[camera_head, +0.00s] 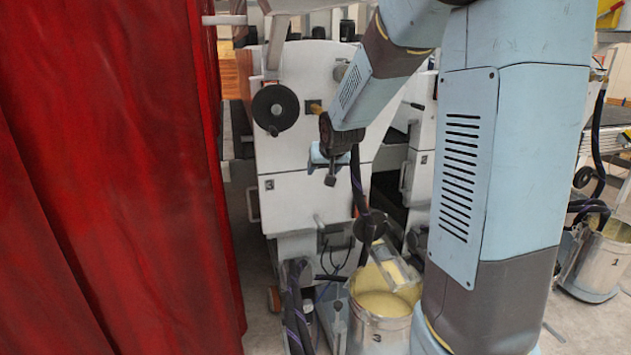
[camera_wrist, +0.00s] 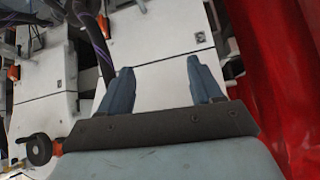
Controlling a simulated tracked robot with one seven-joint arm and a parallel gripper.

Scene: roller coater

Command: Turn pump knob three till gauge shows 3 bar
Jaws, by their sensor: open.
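A metal bucket marked 3 (camera_head: 380,328), with pale yellow liquid inside, stands on the floor below the machine in the head view. Dark hoses and a round dark fitting (camera_head: 370,225) are above it. I cannot make out pump knob three or the gauge face in either view. My gripper (camera_head: 328,168) hangs in front of the white machine panel, above and left of the bucket. In the wrist view my gripper (camera_wrist: 163,90) shows two blue fingers spread apart, with nothing between them but the white panel behind.
A red curtain (camera_head: 110,180) fills the left side; it also shows at the right of the wrist view (camera_wrist: 275,70). A black handwheel (camera_head: 275,109) sticks out of the white machine (camera_head: 300,150). A bucket marked 1 (camera_head: 600,262) stands at far right. Hoses hang near my gripper.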

